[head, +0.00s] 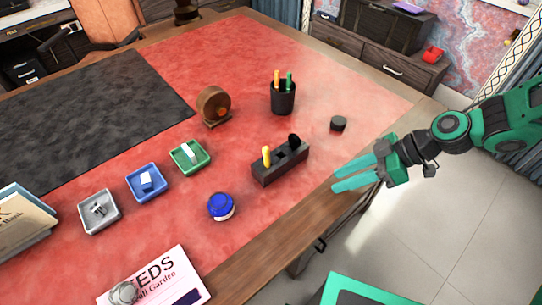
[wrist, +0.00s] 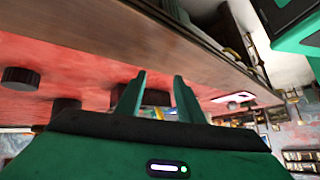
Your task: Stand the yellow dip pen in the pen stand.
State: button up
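The yellow dip pen (head: 266,155) stands upright in the left part of the black pen stand (head: 281,170), in the head view; its lower end is hidden inside the stand. A black rounded item (head: 293,140) sticks up from the stand's right part. My gripper (head: 335,176) is open and empty, to the right of the stand by the desk's edge, apart from stand and pen. In the wrist view my gripper's two fingers (wrist: 159,84) are spread, with a dark block partly visible between them and a small yellow bit below it.
A black cup (head: 283,100) with orange and green pens stands behind the stand. A dark round lid (head: 338,124) lies to its right. A blue ink pot (head: 221,206), small green (head: 190,156), blue (head: 147,182) and grey (head: 99,211) trays and a seed packet (head: 155,282) are left or in front.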

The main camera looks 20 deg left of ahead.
aim_at(267, 160)
jog(key=s+a+n+y, duration=0.1)
jog(key=a, duration=0.1)
jog(key=a+n+g+y, duration=0.1)
jog(key=a, duration=0.1)
jog(key=s+a+r+n+y, duration=0.1)
jog(key=a, duration=0.2)
jog(key=shift+s+a+r+n+g+y, duration=0.1)
jog(key=shift+s+n+g+y, duration=0.2)
jog(key=shift+g, duration=0.1)
jog(key=s+a+r+n+y, duration=0.1)
jog(key=a+r+y, duration=0.1)
jog(key=a, duration=0.5)
jog(key=s+a+r+n+y, duration=0.2)
jog(key=a+r+y, duration=0.1)
jog(key=a, duration=0.5)
jog(key=shift+s+a+g, duration=0.25)
jog(key=shift+s+g, duration=0.05)
jog(key=shift+g, duration=0.1)
grip_shut()
